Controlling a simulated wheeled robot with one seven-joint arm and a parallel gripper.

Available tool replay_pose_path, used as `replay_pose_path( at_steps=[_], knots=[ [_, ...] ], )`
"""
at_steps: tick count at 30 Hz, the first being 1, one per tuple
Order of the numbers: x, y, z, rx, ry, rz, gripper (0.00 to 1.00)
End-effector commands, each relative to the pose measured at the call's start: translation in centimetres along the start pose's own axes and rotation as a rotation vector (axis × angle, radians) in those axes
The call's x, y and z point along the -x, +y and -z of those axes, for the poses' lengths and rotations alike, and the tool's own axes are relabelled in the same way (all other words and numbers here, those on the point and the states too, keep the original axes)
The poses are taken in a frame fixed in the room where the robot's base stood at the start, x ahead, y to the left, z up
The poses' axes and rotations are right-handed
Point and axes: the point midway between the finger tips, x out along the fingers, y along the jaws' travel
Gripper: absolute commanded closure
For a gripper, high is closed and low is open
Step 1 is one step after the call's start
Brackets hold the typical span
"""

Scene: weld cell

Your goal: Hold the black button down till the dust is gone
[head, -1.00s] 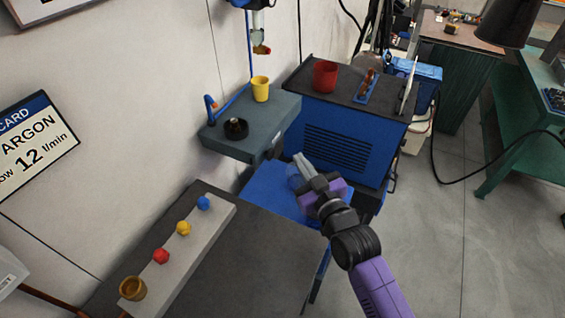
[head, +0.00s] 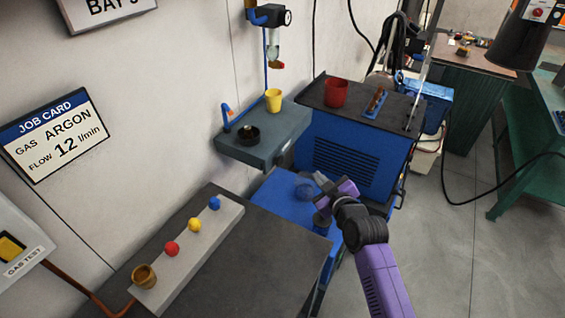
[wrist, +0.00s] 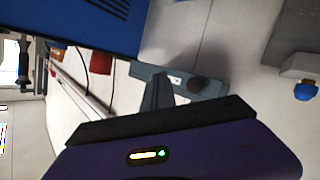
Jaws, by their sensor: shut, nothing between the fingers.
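A black round thing with a raised centre (head: 247,135) sits on top of the grey wall shelf (head: 290,130), left of the yellow cup. In the wrist view a black round knob (wrist: 198,86) shows by a pale label on the grey shelf (wrist: 222,88); I cannot tell whether it is the same piece. My gripper (head: 322,181) is shut and empty, over the blue surface right of and below the shelf, apart from the black piece. Its fingers (wrist: 156,88) point toward the shelf in the wrist view. I cannot make out any dust clearly.
A yellow cup (head: 273,100) stands on the shelf, below a wall-mounted clear bowl unit (head: 274,48). A blue machine (head: 350,150) with a red cup (head: 336,92) stands to the right. A pale block (head: 190,255) carries red, yellow and blue knobs.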

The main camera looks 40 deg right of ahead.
Motion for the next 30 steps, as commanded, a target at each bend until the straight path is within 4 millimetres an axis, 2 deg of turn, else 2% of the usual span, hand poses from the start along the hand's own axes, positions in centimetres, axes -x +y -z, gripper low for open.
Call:
replay_pose_path(
  at_steps=[8,21,30],
  knots=[
    [-0.7,-0.5,0.5,-0.001,0.001,0.001,1.0],
    [-4.5,-3.4,3.3,0.001,0.004,0.001,1.0],
    [-6.0,-4.4,4.4,-0.002,0.002,0.0,1.0]
  ],
)
